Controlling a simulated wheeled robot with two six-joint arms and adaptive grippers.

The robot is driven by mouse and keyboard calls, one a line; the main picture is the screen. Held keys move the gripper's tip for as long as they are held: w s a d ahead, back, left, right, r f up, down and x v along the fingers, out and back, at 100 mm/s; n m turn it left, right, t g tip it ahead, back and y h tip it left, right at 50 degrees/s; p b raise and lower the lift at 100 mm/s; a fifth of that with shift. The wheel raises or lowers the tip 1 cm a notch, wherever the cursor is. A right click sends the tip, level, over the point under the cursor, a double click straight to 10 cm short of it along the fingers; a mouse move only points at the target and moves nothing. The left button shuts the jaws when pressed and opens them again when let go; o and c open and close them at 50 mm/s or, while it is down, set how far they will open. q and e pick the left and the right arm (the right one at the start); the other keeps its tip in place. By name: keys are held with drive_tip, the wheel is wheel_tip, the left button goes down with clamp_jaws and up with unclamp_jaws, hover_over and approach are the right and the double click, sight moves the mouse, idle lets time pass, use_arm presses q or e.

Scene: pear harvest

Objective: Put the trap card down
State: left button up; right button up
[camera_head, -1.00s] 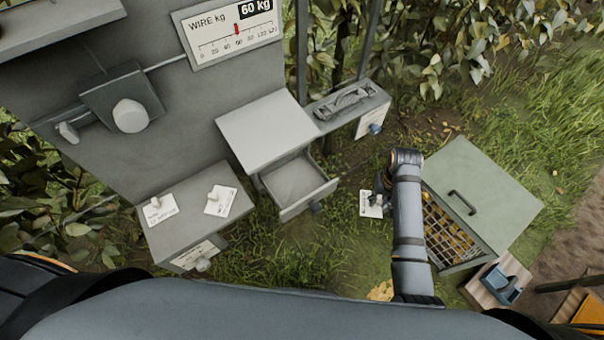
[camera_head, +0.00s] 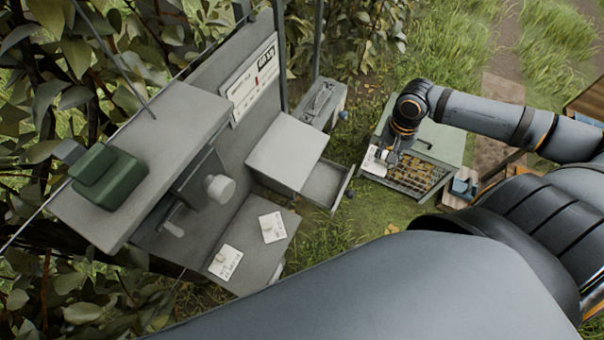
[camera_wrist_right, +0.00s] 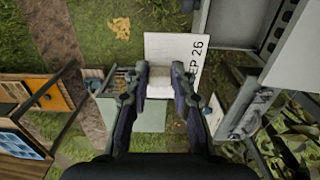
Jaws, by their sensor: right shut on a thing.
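The trap card (camera_head: 374,161) is a white card with dark print. It also shows large in the right wrist view (camera_wrist_right: 172,47), with the end of its print readable as "P 26". My right gripper (camera_head: 387,156) is shut on the card by its white grip, which sits between the two fingers (camera_wrist_right: 160,82). In the head view the card appears in front of the green-lidded mesh box; I cannot tell how high above it. My left gripper is not in view.
The green-lidded box (camera_head: 440,143) has a mesh front with yellow things inside. A grey cabinet (camera_head: 287,150) has an open drawer (camera_head: 325,186). Two other white cards (camera_head: 272,227) lie on a low grey shelf (camera_head: 247,252). A dark green box (camera_head: 110,178) stands on the upper shelf.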

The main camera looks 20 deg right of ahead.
sight(370, 164)
drive_tip(key=shift+d, duration=0.25)
drive_tip(key=shift+d+f, duration=0.3)
drive_tip(key=shift+d, duration=0.2)
drive_tip(key=shift+a+f, duration=0.1)
drive_tip(key=shift+a, duration=0.05)
drive_tip(key=a, duration=0.1)
drive_tip(key=w+a+f+b, duration=0.1)
drive_tip(key=a, duration=0.1)
drive_tip(key=a+b, duration=0.1)
drive_tip(key=shift+w+a+f, duration=0.25)
drive_tip(key=shift+a+f, duration=0.05)
drive_tip(key=shift+f, duration=0.1)
drive_tip(key=w+a+f, duration=0.1)
drive_tip(key=a+f, duration=0.1)
drive_tip(key=w+a+f, duration=0.1)
drive_tip(key=a+f, duration=0.1)
drive_tip(key=a, duration=0.1)
drive_tip(key=w+a+f, duration=0.1)
drive_tip(key=a+f, duration=0.2)
drive_tip(key=shift+w+a+f, duration=0.1)
drive_tip(key=shift+w+a, duration=0.05)
drive_tip(key=shift+w, duration=0.05)
drive_tip(key=f, duration=0.1)
drive_tip(key=f+p, duration=0.2)
drive_tip(key=shift+a, duration=0.25)
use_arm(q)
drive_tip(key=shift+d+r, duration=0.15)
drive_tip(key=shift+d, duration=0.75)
use_arm(e)
drive_tip(key=shift+f, duration=0.3)
